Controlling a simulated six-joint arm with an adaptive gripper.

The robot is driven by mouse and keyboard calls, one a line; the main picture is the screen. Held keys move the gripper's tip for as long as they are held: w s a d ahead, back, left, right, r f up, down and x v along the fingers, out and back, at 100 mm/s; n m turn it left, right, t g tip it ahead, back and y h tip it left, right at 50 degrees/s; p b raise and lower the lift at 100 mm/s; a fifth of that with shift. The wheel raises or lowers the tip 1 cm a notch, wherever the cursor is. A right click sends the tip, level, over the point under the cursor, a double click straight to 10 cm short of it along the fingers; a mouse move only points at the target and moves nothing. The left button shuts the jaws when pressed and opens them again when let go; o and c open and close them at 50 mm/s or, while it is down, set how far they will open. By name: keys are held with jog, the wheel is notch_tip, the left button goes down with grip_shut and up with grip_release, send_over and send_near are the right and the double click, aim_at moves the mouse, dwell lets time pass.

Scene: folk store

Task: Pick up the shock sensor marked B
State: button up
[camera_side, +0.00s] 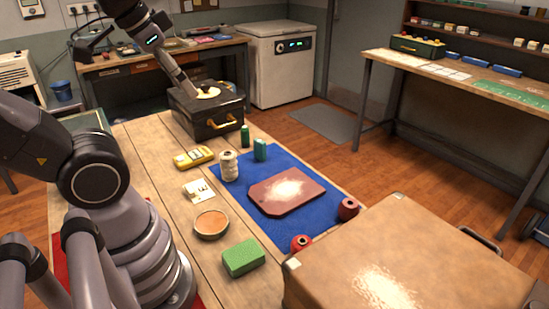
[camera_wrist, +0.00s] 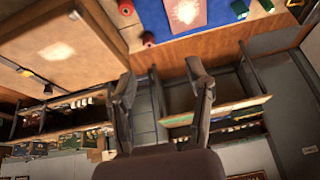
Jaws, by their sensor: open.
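My gripper (camera_wrist: 160,77) shows in the wrist view with its two dark fingers spread apart. Nothing is between the fingertips; they point over floor and distant furniture. A small pale flat item (camera_side: 198,190) with dark markings lies on the wooden table, left of the blue mat. It may be a shock sensor, but it is too small to read any letter. No part clearly marked B is visible in either view, and the wrist view shows no such part.
On the table (camera_side: 135,130) are a yellow meter (camera_side: 194,157), white spool (camera_side: 228,166), round dish (camera_side: 211,224), green block (camera_side: 243,258) and black case (camera_side: 211,119). A reddish board (camera_side: 287,191) covers part of the blue mat (camera_side: 291,160). A large brown case (camera_side: 410,260) blocks the front right.

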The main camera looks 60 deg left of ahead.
jog(key=w+a+f+m+g+y, duration=0.2)
jog(key=w+a+f+m, duration=0.15)
jog(key=w, duration=0.45)
jog(key=w+a+f+m+g+y, duration=0.2)
jog(key=w+a, duration=0.2)
jog(key=w, duration=0.4)
jog(key=w+a+f+m+g+y, duration=0.2)
jog(key=w+a+g+y, duration=0.1)
jog(key=w, duration=0.5)
jog(key=w+a+f+m+g+y, duration=0.1)
jog(key=w+a+f+m+y, duration=0.25)
jog(key=w+f, duration=0.55)
jog(key=m+y, duration=0.3)
jog(key=m, duration=0.1)
send_near(262, 142)
jog(key=x, duration=0.5)
jog(key=shift+s+a+r, duration=0.2)
jog(key=shift+s+a, duration=0.05)
jog(key=shift+a, duration=0.2)
jog(key=shift+h, duration=0.25)
jog(key=x, duration=0.5)
jog(key=shift+w+a+f, duration=0.1)
jog(key=shift+a+f, duration=0.15)
jog(key=shift+f, duration=0.1)
grip_shut()
